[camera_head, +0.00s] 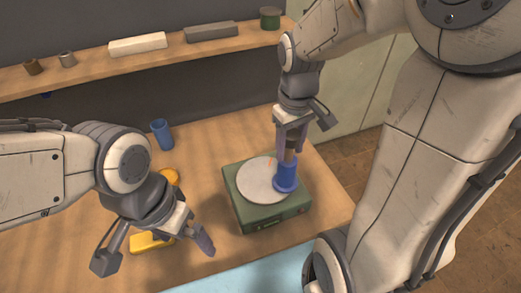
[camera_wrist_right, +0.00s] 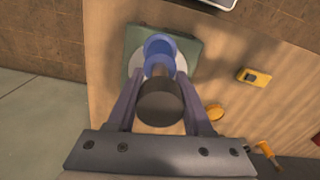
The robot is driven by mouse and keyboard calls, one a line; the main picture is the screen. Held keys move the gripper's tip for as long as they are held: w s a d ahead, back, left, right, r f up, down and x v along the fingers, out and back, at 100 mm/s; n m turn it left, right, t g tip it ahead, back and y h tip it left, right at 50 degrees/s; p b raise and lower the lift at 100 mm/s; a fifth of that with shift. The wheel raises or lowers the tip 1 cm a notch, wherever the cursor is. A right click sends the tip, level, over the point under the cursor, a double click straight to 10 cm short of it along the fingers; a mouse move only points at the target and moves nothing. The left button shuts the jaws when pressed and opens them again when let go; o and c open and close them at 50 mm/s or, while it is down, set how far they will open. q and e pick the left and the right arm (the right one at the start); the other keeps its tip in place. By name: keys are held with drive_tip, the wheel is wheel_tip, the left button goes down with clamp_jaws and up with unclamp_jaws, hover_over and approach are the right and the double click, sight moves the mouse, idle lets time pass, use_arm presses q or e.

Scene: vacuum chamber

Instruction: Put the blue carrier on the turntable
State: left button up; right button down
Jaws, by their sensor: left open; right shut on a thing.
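The blue carrier (camera_head: 286,175) is upright, with a flared base and a stem with a dark knob on top. It also shows in the right wrist view (camera_wrist_right: 158,46). My right gripper (camera_head: 291,140) is shut on its upper part, and the dark knob sits between the fingers in the right wrist view (camera_wrist_right: 160,98). The turntable (camera_head: 257,181) is a pale round disc on a green box. The carrier stands over the disc's right edge and hides part of it; I cannot tell whether it touches. My left gripper (camera_head: 155,250) is open and empty at the lower left.
A blue cylinder (camera_head: 161,134) stands at the back of the wooden table. A yellow block (camera_head: 148,241) and a round yellow piece (camera_head: 170,176) lie near my left gripper.

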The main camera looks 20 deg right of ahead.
drive_tip(key=w+a+f+p, duration=0.2)
drive_tip(key=w+f+p, duration=0.1)
drive_tip(key=w+f, duration=0.7)
drive_tip(key=shift+p, duration=0.4)
drive_tip(key=shift+f, duration=0.2)
drive_tip(key=shift+c, duration=1.5)
unclamp_jaws()
drive_tip(key=shift+r, duration=0.1)
